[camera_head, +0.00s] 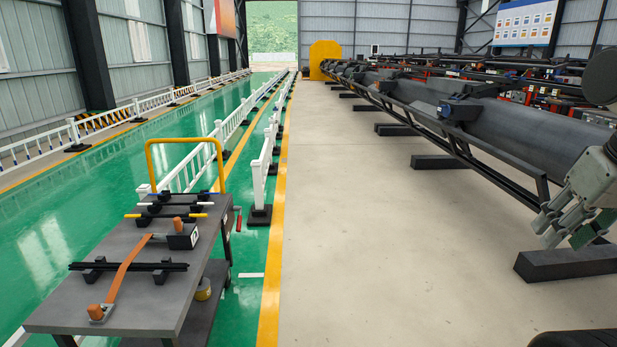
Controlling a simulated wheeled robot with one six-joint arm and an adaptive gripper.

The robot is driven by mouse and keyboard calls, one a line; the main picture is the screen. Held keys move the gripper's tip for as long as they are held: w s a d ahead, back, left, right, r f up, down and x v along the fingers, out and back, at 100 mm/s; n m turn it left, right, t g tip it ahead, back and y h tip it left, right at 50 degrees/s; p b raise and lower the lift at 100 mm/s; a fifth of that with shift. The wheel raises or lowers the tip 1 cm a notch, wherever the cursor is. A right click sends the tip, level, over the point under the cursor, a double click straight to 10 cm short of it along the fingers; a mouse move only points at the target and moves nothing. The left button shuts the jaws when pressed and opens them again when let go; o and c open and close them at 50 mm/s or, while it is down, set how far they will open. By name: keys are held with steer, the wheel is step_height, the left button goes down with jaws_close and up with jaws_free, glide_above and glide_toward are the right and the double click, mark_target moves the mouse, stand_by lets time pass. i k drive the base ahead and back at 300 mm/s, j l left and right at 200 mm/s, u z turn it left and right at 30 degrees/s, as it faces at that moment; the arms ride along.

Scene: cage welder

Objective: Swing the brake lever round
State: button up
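A small red handle (238,218) sticks out at the right side of the grey cart (135,262), near its far end. It looks like a lever, but I cannot tell for sure that it is the brake lever. My gripper (567,236) is at the right edge of the camera_head view, pointing down and left. Its fingers look spread, with nothing seen between them. It is far to the right of the cart, touching nothing on it.
Black bars on blocks (128,266) lie on the cart top, and a yellow push handle (186,145) rises at its far end. White railings (259,180) run beyond it. A long dark pipe structure (480,125) with black floor beams fills the right. The pale floor (380,240) between is clear.

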mark_target(237, 207)
steer(key=i+l+u, duration=0.1)
steer(key=i, duration=0.7)
steer(key=i+l, duration=0.15)
steer(key=i, duration=0.65)
steer(key=i+j+u, duration=0.2)
steer(key=i+u, duration=0.9)
steer(key=u, duration=0.2)
